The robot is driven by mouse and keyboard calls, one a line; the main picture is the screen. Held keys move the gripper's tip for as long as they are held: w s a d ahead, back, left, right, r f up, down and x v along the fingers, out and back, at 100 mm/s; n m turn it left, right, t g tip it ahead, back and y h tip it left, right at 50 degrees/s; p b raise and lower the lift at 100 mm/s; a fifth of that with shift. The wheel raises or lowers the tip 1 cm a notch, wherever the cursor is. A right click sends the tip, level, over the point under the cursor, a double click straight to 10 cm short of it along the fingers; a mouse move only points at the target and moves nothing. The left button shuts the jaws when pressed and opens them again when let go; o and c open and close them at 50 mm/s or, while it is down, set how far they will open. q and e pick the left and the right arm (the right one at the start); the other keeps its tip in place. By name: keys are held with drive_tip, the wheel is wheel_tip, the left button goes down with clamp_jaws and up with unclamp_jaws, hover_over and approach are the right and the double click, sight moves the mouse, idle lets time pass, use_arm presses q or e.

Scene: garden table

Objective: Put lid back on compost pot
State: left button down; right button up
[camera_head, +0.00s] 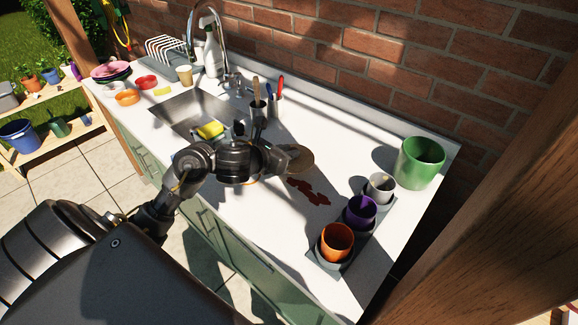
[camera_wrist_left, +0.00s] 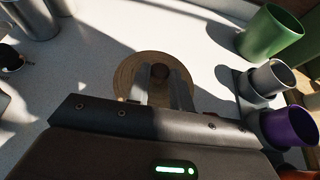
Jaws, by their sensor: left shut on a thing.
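A round wooden lid (camera_head: 301,160) with a dark knob is at my left gripper (camera_head: 284,157), over the middle of the white counter. In the left wrist view the lid (camera_wrist_left: 128,72) lies between and behind the two fingers (camera_wrist_left: 160,82), which are shut on its knob. I cannot tell how high it is above the counter. A green pot (camera_head: 418,165) stands open-topped at the back right, apart from the lid; it also shows in the left wrist view (camera_wrist_left: 268,36). Which vessel is the compost pot is not marked. My right gripper is not in view.
A grey tray (camera_head: 358,236) with grey (camera_head: 380,186), purple (camera_head: 360,211) and orange (camera_head: 337,240) pots stands in front of the green pot. A red-brown stain (camera_head: 308,190) marks the counter. A sink (camera_head: 190,108) and utensil cups (camera_head: 275,105) are farther left. A brick wall closes the back.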

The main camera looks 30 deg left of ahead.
use_arm(q)
drive_tip(key=shift+w+a+f+b, duration=0.1)
drive_tip(key=shift+w+f+b, duration=0.2)
drive_tip(key=shift+f, duration=0.55)
drive_tip(key=shift+w+a+f+b, duration=0.1)
drive_tip(key=shift+w+f+b, duration=0.15)
drive_tip(key=shift+f, duration=1)
drive_tip(key=shift+f, duration=0.15)
drive_tip(key=c, duration=1.2)
unclamp_jaws()
drive_tip(key=shift+c, duration=0.2)
